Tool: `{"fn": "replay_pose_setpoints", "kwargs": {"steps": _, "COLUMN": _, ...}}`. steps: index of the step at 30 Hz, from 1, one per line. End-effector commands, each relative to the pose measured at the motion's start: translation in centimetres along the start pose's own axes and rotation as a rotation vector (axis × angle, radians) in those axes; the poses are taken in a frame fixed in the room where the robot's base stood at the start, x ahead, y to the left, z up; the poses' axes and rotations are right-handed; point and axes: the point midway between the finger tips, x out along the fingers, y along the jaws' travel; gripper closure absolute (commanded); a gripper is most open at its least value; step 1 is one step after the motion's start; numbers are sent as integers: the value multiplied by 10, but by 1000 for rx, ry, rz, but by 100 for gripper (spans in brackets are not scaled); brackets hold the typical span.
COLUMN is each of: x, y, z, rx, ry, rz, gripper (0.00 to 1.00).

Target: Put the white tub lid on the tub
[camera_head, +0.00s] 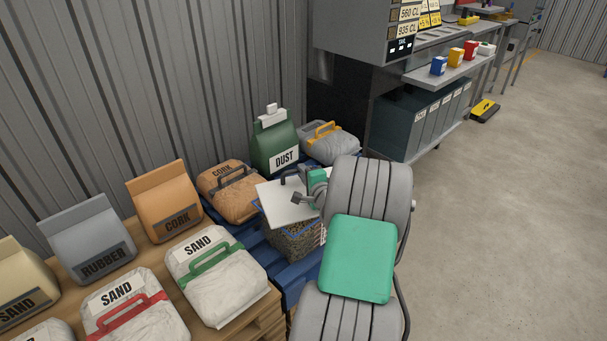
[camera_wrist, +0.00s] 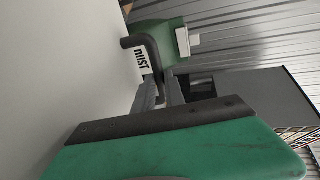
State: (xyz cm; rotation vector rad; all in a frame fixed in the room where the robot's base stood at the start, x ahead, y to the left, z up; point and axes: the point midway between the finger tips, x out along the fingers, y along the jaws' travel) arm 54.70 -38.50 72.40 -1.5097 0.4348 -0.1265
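The white tub lid (camera_head: 279,207) is a flat square plate with a dark handle (camera_head: 287,177). In the head view it lies over the top of a clear tub (camera_head: 295,241), which has a blue rim and grainy contents. Part of the rim shows at the lid's front and right, and I cannot tell whether lid and rim touch. My gripper (camera_head: 303,198) is at the lid's right side, with its fingers on the handle. In the wrist view the lid (camera_wrist: 60,75) fills the left, and the fingers (camera_wrist: 159,94) close around the lower part of the handle (camera_wrist: 148,48).
The tub stands on a blue pallet (camera_head: 262,250). SAND bags (camera_head: 218,283) crowd a wooden pallet at the left. Open floor (camera_head: 520,210) lies at the right.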

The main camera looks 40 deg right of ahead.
Motion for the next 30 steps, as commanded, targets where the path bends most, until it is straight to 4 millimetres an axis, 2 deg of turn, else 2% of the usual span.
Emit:
{"fn": "replay_pose_setpoints", "kwargs": {"steps": 1, "x": 0, "y": 0, "z": 0, "rx": 0, "ry": 0, "rz": 0, "gripper": 81}}
{"fn": "replay_pose_setpoints", "kwargs": {"steps": 7, "x": 0, "y": 0, "z": 0, "rx": 0, "ry": 0, "rz": 0, "gripper": 65}}
{"fn": "replay_pose_setpoints", "kwargs": {"steps": 17, "x": -6, "y": -4, "z": -1, "rx": 0, "ry": 1, "rz": 0, "gripper": 65}}
{"fn": "replay_pose_setpoints", "kwargs": {"steps": 20, "x": -23, "y": -4, "z": -2, "rx": 1, "ry": 4, "rz": 0, "gripper": 65}}
{"fn": "replay_pose_setpoints", "kwargs": {"steps": 27, "x": -86, "y": -4, "z": -2, "rx": 2, "ry": 6, "rz": 0, "gripper": 65}}
{"fn": "replay_pose_setpoints", "kwargs": {"steps": 30, "x": -105, "y": -4, "z": -2, "rx": 0, "ry": 6, "rz": 0, "gripper": 65}}
